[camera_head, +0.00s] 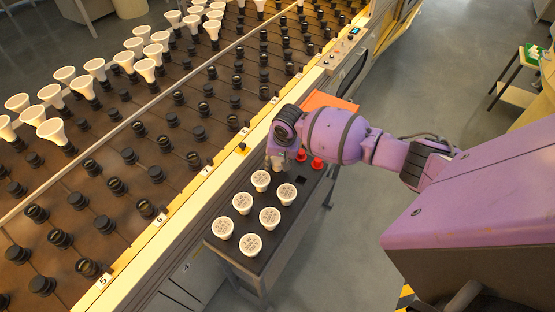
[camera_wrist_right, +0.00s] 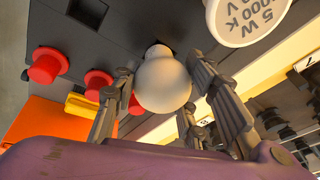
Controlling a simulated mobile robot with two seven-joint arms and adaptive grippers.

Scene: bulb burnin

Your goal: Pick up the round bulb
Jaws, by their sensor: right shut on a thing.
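The round bulb (camera_wrist_right: 163,84) is a smooth white globe in the right wrist view, with its narrow neck pointing at the dark tray (camera_wrist_right: 130,30). My right gripper (camera_wrist_right: 162,66) has its fingers on both sides of the globe and is shut on it. In the head view my right gripper (camera_head: 277,163) points down at the far end of the tray (camera_head: 238,258), and the bulb is mostly hidden there. I cannot tell whether the bulb's base is in the tray or just above it. My left gripper is not in view.
Several flat-faced white bulbs (camera_head: 270,217) stand in the tray, one (camera_wrist_right: 245,15) close to my right gripper. Red pieces (camera_head: 317,163) and an orange box (camera_head: 325,100) are beside it. A rack (camera_head: 150,130) of black sockets, some with white bulbs, fills the left.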

